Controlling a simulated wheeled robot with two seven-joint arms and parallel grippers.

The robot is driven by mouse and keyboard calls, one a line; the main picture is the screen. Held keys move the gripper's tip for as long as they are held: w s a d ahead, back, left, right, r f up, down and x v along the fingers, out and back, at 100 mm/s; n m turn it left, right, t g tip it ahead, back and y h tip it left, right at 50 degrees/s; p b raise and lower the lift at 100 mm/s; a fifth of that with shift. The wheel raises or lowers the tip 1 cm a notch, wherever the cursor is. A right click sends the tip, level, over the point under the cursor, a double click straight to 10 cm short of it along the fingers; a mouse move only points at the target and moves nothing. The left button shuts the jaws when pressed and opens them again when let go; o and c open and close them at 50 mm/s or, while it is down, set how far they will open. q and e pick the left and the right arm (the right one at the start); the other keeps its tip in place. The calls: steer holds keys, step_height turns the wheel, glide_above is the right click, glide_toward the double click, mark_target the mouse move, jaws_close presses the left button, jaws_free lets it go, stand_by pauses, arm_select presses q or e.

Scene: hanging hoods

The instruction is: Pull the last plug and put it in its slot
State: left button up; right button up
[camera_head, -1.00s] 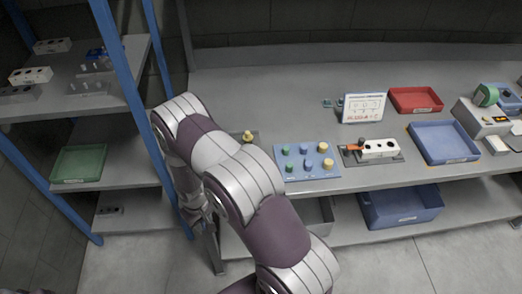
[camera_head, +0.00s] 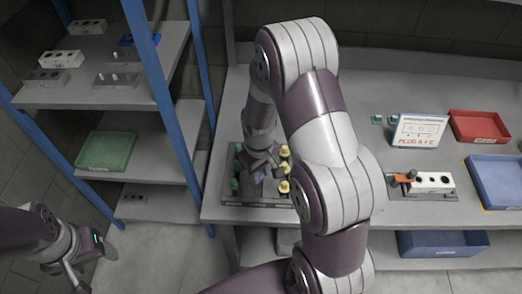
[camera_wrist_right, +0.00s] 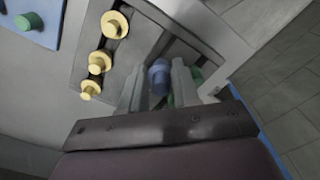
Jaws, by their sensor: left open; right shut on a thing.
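My right gripper (camera_head: 262,172) is over the dark tray (camera_head: 270,201) at the table's left end. In the right wrist view its fingers (camera_wrist_right: 159,92) are shut on a blue plug (camera_wrist_right: 160,73). The plug is at or just above the tray's middle row; its lower end is hidden. Yellow plugs (camera_wrist_right: 101,62) stand in a row on one side, and a green plug (camera_wrist_right: 191,76) shows behind a finger. The blue board (camera_wrist_right: 48,38) with a green plug (camera_wrist_right: 30,21) shows at top left. My left gripper (camera_head: 84,270) is open and empty at the lower left.
A sign (camera_head: 418,130) reading "PLUG A+C" stands behind a white block (camera_head: 432,181) with holes. Red (camera_head: 480,126) and blue (camera_head: 500,182) bins are at right. A blue-post shelf (camera_head: 163,95) is left of the table. My right arm hides the table's middle.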

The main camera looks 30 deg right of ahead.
mark_target(260, 181)
steer(key=shift+w, duration=0.25)
steer(key=shift+f+b, duration=0.3)
steer(key=shift+s+f+b, duration=0.15)
steer(key=shift+f+b, duration=0.2)
steer(key=shift+b, duration=0.05)
step_height(260, 181, down, 3)
steer(key=b, duration=0.2)
steer(key=shift+s+r+b, duration=0.15)
steer(key=shift+b, duration=0.15)
steer(key=shift+f, duration=0.35)
steer(key=shift+r, duration=0.1)
steer(key=shift+r, duration=0.1)
